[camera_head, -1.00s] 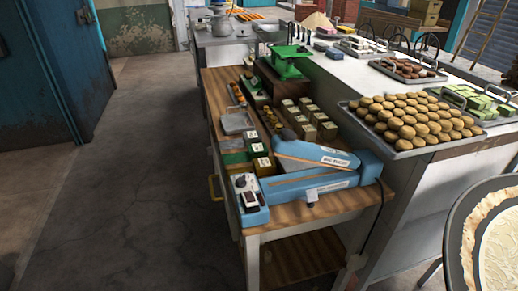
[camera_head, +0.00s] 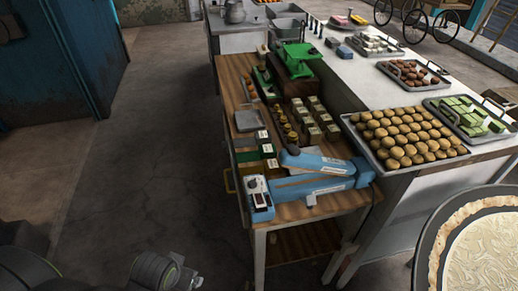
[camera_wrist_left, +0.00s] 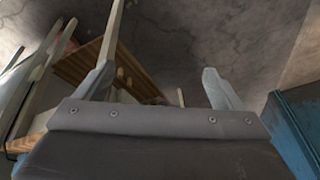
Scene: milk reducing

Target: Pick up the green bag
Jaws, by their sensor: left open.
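My left gripper (camera_wrist_left: 160,85) shows in the left wrist view with its two fingers spread apart and nothing between them. It is over the floor, near the wooden table's legs and lower shelf (camera_wrist_left: 85,68). In the head view, only dark parts of my arm show at the bottom left. I cannot single out a green bag for sure. Several green-and-pale packets (camera_head: 304,122) stand behind the machine. My right gripper is out of view.
A green scale (camera_head: 297,58) stands at the table's back. A tray of round brown cakes (camera_head: 408,135) and a tray of green blocks (camera_head: 468,115) sit on the counter to the right. A large round pan (camera_head: 425,250) is at the lower right. The floor at left is clear.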

